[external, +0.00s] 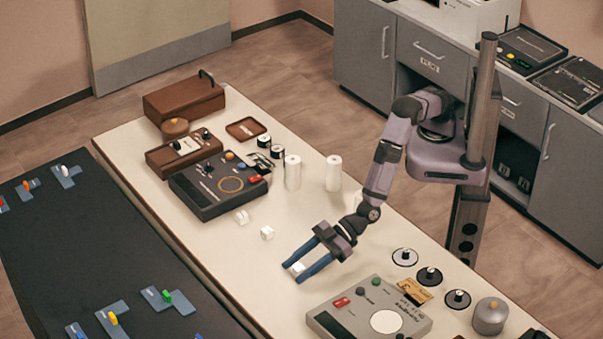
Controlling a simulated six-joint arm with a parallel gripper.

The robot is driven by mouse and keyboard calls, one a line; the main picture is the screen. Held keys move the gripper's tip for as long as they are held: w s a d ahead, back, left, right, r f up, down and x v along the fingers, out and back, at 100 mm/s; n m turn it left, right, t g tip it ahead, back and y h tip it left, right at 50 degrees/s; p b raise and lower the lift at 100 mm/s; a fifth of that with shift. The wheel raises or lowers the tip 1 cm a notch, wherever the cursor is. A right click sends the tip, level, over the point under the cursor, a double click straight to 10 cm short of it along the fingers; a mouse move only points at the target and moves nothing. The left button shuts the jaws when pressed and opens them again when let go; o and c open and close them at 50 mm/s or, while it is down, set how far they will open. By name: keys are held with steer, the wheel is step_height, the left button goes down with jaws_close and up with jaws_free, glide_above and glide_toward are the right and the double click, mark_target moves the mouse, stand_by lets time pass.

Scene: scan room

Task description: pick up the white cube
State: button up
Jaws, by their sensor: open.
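My gripper (292,273) is over the cream table, with its two blue fingers spread open and pointing to the lower left. A small white cube (298,267) shows between the fingers near their tips. Its edges are partly hidden by the fingers, and I cannot tell whether either finger touches it. A second small white cube (267,233) sits on the table to the upper left of the fingers, apart from them. A third small white block (241,217) sits further to the upper left, by the black device.
A black control box (215,198) and white cylinders (292,172) stand up-left of my gripper. A grey control box (345,322) is close below right. Round knobs and a metal canister (490,316) are at the right. Clear table lies left of the fingers.

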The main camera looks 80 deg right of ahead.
mark_target(300, 267)
steer(key=c, duration=1.1)
step_height(300, 267, up, 9)
steer(key=shift+r, duration=0.5)
steer(key=shift+s, duration=0.15)
